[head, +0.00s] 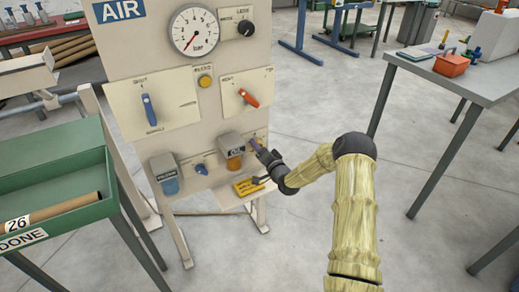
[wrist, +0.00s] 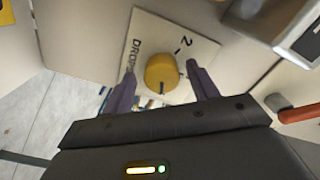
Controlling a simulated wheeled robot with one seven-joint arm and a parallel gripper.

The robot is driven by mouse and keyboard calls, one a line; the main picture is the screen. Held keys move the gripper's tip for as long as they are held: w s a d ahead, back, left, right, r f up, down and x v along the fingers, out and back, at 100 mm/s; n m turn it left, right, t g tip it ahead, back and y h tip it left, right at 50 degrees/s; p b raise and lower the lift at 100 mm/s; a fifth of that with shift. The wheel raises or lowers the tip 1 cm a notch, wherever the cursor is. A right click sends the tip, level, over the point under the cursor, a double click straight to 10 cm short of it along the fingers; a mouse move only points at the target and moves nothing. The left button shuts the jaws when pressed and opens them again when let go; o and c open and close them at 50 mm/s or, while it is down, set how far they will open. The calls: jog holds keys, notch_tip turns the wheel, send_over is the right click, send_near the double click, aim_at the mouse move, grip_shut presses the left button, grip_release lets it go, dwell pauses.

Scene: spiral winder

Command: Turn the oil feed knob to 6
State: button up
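The oil feed knob (wrist: 160,72) is a round yellow knob on a pale plate (wrist: 146,31) printed with "DROPS" and a "2" in the wrist view. A small dark mark shows on its lower edge; I cannot tell which number it is set to. My gripper (wrist: 160,80) is open, with one purple finger on each side of the knob and gaps showing between fingers and knob. In the head view my gripper (head: 254,147) is at the lower right of the air panel (head: 222,95), beside the orange-filled oil bowl (head: 234,162), and mostly hides the knob.
Above are a blue lever (head: 149,110), a red lever (head: 249,98), a yellow button (head: 205,81) and a pressure gauge (head: 194,32). A blue-filled bowl (head: 168,185) and a small blue knob (head: 201,169) are left of the oil bowl. A yellow tag (head: 248,187) lies below.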

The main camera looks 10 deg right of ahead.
jog(key=shift+s, duration=0.1)
jog(key=p+v, duration=0.2)
jog(key=v, duration=1.5)
jog(key=shift+r, duration=0.1)
jog(key=s+a+r+n+g+h, duration=0.25)
jog(key=s+r+g, duration=0.25)
jog(key=s, duration=0.3)
jog(key=s+a+r+n+g+h+p, duration=0.1)
jog(key=s+r+n+g, duration=0.2)
jog(key=s+r+g, duration=0.35)
jog(key=s+a+r+n+g+h, duration=0.2)
jog(key=s+r+g, duration=0.1)
jog(key=s, duration=0.7)
jog(key=w+p+v, duration=0.3)
jog(key=p+v, duration=0.9)
jog(key=p, duration=0.1)
jog(key=w+r+p+v, duration=0.1)
jog(key=w+p+v, duration=0.1)
jog(key=p+v, duration=1.1)
jog(key=shift+w+r, duration=0.2)
jog(key=shift+w, duration=0.3)
